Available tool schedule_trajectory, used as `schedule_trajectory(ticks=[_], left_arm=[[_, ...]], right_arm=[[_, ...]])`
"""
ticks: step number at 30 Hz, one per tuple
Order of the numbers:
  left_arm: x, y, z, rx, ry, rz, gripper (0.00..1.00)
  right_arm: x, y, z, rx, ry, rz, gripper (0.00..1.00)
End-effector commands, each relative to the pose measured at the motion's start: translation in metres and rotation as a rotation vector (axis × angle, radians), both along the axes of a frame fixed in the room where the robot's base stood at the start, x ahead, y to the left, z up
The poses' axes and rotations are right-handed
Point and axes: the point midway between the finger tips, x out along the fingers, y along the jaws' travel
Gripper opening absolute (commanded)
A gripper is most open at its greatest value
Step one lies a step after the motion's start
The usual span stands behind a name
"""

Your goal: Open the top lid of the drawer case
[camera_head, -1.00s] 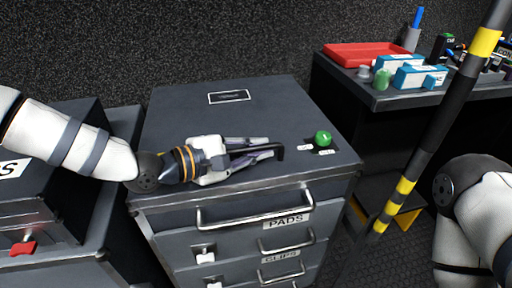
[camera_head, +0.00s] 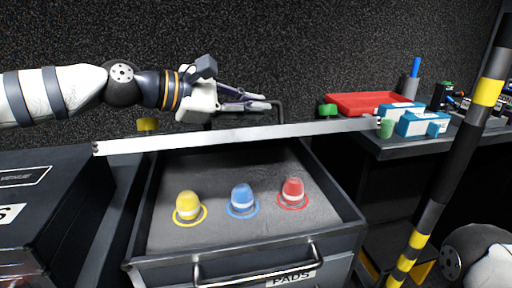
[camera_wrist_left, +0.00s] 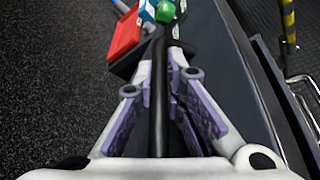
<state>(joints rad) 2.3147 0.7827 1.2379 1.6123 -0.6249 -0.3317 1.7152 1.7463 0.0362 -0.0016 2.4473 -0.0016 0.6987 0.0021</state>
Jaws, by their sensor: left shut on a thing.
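The grey drawer case (camera_head: 345,222) stands in the middle of the head view. Its top lid (camera_head: 240,138) is raised and seen nearly edge-on, above an open top compartment. My left gripper (camera_head: 262,101) is above the lid, shut on its black bar handle (camera_head: 279,108); the handle also shows between the fingers in the left wrist view (camera_wrist_left: 159,95). A green knob (camera_head: 327,110) sits on the lid at the right, and a yellow one (camera_head: 148,124) at the left. My right gripper is out of view; only part of the right arm shows.
Inside the compartment stand a yellow lamp (camera_head: 188,205), a blue lamp (camera_head: 241,198) and a red lamp (camera_head: 292,191) on matching rings. A striped pole (camera_head: 455,125) stands at the right. A side table (camera_head: 410,147) holds a red tray (camera_head: 355,103) and blue boxes (camera_head: 424,124).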

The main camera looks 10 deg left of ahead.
Motion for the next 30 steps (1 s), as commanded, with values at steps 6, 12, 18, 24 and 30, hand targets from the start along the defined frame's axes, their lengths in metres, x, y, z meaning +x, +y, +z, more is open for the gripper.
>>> schedule_trajectory(ticks=[6,12,18,24,30], left_arm=[[0.024,0.008,0.046,-0.031,0.082,0.002,0.0],[0.041,0.013,0.066,-0.051,0.143,0.002,0.0],[0.051,0.016,0.074,-0.061,0.179,0.001,0.0],[0.054,0.017,0.076,-0.065,0.193,0.001,0.0],[0.054,0.017,0.076,-0.065,0.195,0.001,0.0]], right_arm=[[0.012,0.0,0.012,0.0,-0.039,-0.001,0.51],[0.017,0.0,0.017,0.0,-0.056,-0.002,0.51],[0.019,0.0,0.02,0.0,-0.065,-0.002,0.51],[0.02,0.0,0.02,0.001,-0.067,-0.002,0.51],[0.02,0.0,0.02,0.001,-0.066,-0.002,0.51]])
